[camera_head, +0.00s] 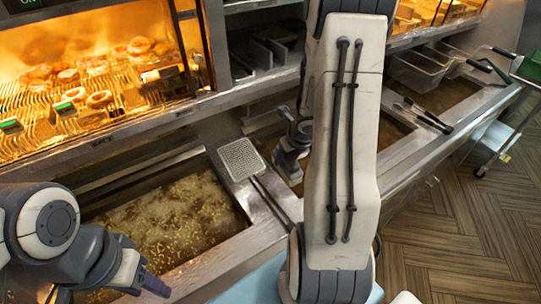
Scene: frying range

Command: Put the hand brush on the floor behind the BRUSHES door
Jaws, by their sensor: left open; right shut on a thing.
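I cannot make out the hand brush or the BRUSHES door in the head view. My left gripper (143,283) is at the lower left, over the front edge of the frying vat; it is open, with nothing seen between its fingers. My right arm rises through the middle of the picture and hides much behind it. My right gripper (287,140) shows partly left of that arm, above the fryer top. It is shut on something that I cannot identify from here.
A square perforated skimmer (241,159) lies at the edge of a vat of bubbling oil (175,220). A lit food warmer (90,85) stands behind. Wire baskets (418,70) and dark-handled tongs (425,116) are at the right. Wooden floor (450,245) is clear at lower right.

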